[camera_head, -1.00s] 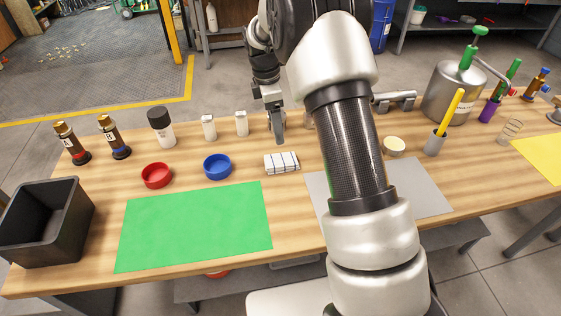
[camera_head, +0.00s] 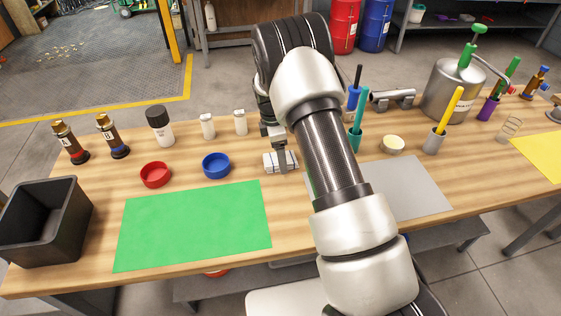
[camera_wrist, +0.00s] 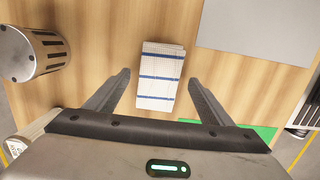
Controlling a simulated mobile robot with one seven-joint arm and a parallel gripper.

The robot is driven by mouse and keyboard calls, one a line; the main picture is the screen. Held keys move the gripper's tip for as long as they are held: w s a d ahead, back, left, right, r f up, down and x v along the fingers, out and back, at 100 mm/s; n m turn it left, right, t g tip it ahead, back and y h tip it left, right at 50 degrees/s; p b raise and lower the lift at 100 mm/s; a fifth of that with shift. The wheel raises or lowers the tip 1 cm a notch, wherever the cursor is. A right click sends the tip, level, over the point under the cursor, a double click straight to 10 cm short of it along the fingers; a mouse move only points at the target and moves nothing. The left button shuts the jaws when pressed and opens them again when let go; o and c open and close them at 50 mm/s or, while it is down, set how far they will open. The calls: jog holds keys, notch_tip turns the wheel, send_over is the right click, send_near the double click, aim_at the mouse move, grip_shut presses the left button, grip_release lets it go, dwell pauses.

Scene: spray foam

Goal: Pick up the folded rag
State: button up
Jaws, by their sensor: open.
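The folded rag is white with dark blue stripes and lies on the wooden table (camera_head: 100,185). In the head view the rag (camera_head: 271,163) is partly hidden by my gripper (camera_head: 281,162), which is just above or at it. In the wrist view the rag (camera_wrist: 160,76) lies between and ahead of the two fingers of my gripper (camera_wrist: 160,80). The fingers are spread wide, one on each side, with bare wood showing between each finger and the rag. The rag is not gripped.
A blue dish (camera_head: 216,166) and a red dish (camera_head: 155,174) stand left of the rag. A green mat (camera_head: 195,225) lies in front, a grey mat (camera_head: 410,188) to the right. Small white bottles (camera_head: 240,122) stand behind. A black bin (camera_head: 42,225) is far left.

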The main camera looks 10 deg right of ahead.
jog(key=shift+f, duration=0.1)
jog(key=shift+c, duration=0.3)
jog(key=c, duration=1.1)
jog(key=shift+o, duration=0.2)
notch_tip(320, 180, up, 10)
